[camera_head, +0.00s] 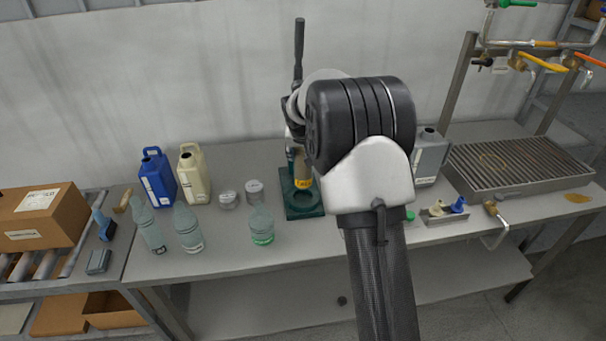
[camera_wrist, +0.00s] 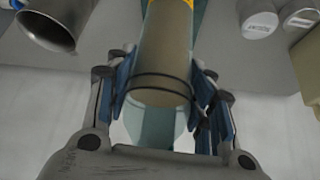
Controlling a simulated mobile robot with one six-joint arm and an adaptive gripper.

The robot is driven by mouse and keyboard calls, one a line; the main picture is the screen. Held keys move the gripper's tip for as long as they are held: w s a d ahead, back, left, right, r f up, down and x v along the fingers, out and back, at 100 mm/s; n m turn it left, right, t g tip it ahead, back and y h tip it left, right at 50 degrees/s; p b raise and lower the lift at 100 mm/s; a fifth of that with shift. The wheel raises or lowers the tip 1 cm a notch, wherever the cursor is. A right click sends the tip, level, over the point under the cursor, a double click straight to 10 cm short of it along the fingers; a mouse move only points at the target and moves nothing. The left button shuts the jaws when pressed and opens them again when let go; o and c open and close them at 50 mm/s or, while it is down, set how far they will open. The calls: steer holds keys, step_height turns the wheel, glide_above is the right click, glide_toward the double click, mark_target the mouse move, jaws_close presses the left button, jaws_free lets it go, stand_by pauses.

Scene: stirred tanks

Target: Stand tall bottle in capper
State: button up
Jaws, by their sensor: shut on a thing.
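The tall bottle is translucent with tan contents and a yellow label. In the head view its lower part (camera_head: 302,170) shows left of my arm; the rest is hidden. In the wrist view my gripper (camera_wrist: 165,88) is shut around the tall bottle (camera_wrist: 163,55), with a finger on each side and the clear shoulder beyond the tan part. The capper (camera_head: 304,210) has a dark green base and an upright black lever. The bottle looks upright over the capper base. I cannot tell whether its bottom touches the base.
Two lidded jars (camera_head: 255,191), a cream jug (camera_head: 193,173) and a blue jug (camera_head: 158,177) stand left of the capper. Clear bottles (camera_head: 188,229) and a green-bottomed bottle (camera_head: 261,226) stand in front. A grey jug (camera_head: 429,157) and slatted rack (camera_head: 520,163) are right.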

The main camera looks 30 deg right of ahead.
mark_target(303, 169)
steer(key=shift+w+f+b, duration=0.1)
steer(key=shift+f+b, duration=0.75)
steer(key=shift+f, duration=2.5)
steer(key=shift+f, duration=0.15)
steer(key=o, duration=1.5)
